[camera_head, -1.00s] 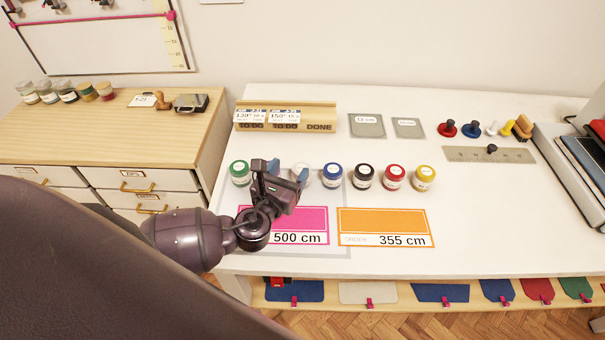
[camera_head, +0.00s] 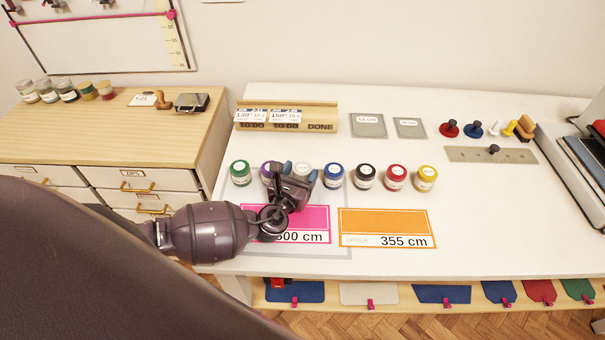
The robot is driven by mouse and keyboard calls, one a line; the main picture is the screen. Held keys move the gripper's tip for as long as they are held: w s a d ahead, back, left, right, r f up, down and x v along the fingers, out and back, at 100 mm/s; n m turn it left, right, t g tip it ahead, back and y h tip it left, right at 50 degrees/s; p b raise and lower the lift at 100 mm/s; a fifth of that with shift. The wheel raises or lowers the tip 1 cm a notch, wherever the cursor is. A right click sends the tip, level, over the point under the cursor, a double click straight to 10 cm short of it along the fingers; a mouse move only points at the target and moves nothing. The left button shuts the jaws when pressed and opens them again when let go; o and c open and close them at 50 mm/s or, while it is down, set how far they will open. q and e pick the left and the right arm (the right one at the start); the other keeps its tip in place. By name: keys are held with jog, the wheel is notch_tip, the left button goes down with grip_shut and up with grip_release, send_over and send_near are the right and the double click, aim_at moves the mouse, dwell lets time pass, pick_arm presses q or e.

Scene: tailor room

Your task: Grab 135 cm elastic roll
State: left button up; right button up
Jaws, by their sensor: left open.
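A row of small elastic rolls stands on the white table: green (camera_head: 240,173), purple (camera_head: 265,169), white (camera_head: 303,169), blue (camera_head: 333,175), black (camera_head: 364,176), red (camera_head: 395,177) and yellow (camera_head: 427,178). Their labels are too small to read, so I cannot tell which is 135 cm. My left gripper (camera_head: 299,173) is open, its blue-tipped fingers at the white roll, which shows partly between them. Whether they touch it I cannot tell. The gripper partly hides the purple and white rolls. My right gripper is not in view.
A pink 500 cm card (camera_head: 318,218) lies partly under my left arm, beside an orange 355 cm card (camera_head: 387,222). A wooden label stand (camera_head: 285,106), grey plates (camera_head: 368,126) and colored pegs (camera_head: 449,129) are farther back. The table's right front is clear.

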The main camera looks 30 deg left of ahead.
pick_arm(q)
jog(key=shift+w+a, duration=0.1)
jog(key=shift+w, duration=0.7)
jog(key=c, duration=0.7)
